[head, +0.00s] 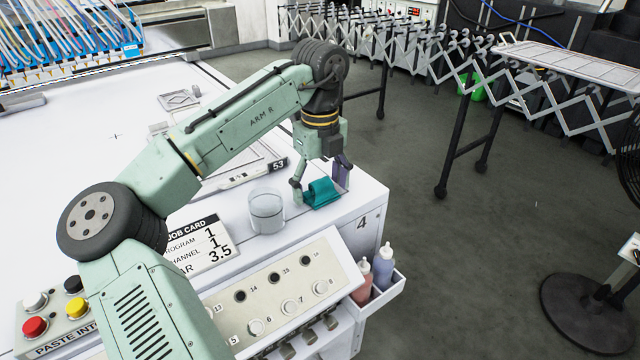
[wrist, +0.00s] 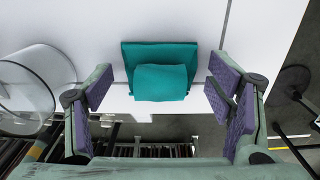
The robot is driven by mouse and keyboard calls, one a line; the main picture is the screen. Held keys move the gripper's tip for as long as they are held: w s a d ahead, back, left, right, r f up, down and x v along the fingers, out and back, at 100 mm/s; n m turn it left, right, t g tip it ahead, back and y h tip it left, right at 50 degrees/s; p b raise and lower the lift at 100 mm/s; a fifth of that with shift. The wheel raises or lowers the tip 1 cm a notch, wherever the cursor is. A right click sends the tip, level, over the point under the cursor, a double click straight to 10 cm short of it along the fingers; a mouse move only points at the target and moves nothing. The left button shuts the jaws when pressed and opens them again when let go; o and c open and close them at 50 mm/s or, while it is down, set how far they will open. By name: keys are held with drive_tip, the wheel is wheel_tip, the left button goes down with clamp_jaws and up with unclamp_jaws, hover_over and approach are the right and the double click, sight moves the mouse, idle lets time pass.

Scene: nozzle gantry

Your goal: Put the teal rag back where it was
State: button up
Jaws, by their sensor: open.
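The teal rag (head: 322,193) is folded and lies near the corner of the white table top, by the panel marked 4. In the wrist view the rag (wrist: 160,72) lies between my fingers, with white surface showing between it and the pads on both sides. My gripper (head: 322,180) points down over the rag with its fingers spread. In the wrist view my gripper (wrist: 163,95) has purple pads apart and nothing held between them. I cannot tell from these frames how far the fingertips are above the table.
A clear glass jar (head: 267,212) stands just left of the rag; it is also at the left in the wrist view (wrist: 28,92). A job card (head: 200,246) and a button panel (head: 275,295) lie nearer. Squeeze bottles (head: 383,268) sit in a side holder. The table edge is close on the right.

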sight(320, 180)
drive_tip(key=shift+r, duration=0.15)
wheel_tip(320, 180, up, 12)
idle(0.3)
